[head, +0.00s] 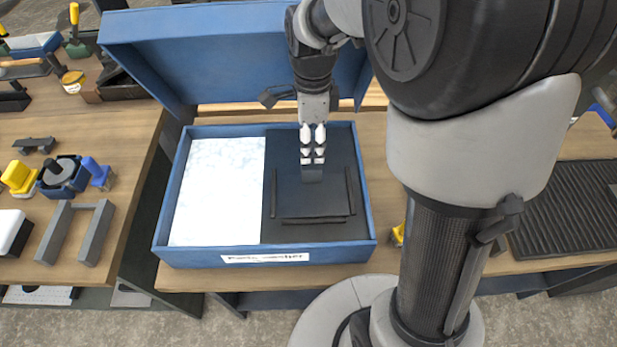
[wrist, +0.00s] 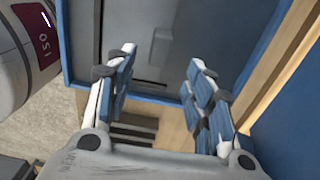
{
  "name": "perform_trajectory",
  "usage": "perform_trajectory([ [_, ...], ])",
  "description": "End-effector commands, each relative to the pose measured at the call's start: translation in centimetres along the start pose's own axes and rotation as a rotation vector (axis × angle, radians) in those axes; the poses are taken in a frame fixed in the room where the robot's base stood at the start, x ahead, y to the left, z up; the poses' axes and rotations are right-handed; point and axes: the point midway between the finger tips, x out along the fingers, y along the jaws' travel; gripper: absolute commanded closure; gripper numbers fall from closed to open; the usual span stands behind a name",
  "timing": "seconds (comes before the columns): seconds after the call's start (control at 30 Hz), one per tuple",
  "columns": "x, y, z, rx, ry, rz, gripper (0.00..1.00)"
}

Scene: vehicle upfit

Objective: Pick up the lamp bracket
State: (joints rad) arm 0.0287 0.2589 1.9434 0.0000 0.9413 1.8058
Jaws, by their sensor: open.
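A small dark grey angled piece, which looks like the lamp bracket (head: 312,175), is in the dark right-hand part of the blue parts-washer box (head: 160,225). In the wrist view the bracket (wrist: 161,46) shows beyond my fingertips, with a raised tab on a flat grey surface. My gripper (head: 312,158) points down over that part of the box. In the wrist view my gripper (wrist: 163,60) has its two fingers wide apart with nothing between them. The bracket appears apart from the fingers. The gripper partly covers it in the head view.
The box's raised blue lid (head: 145,50) stands behind. Dark strips (head: 315,219) border the bracket's area. A white pad (head: 218,190) fills the left half. A grey U-shaped stand (head: 53,235) and tools are on the left table. A black ribbed mat (head: 560,215) lies right.

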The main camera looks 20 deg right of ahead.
Motion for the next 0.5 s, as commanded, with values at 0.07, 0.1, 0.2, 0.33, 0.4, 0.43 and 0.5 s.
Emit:
perform_trajectory([
  [0.07,1.4,0.0,0.0,-0.001,0.000,0.000,0.52],
  [0.1,1.8,0.0,0.0,-0.001,0.000,0.000,0.52],
  [0.2,2.3,0.0,0.0,-0.001,0.000,-0.001,0.52],
  [0.33,3.4,0.0,0.0,-0.002,0.000,0.000,0.52],
  [0.4,4.6,0.0,0.0,-0.002,0.000,0.001,0.52],
  [0.43,5.2,0.0,0.0,-0.002,0.000,0.001,0.52],
  [0.5,6.7,0.1,0.0,-0.002,0.001,0.003,0.52],
])
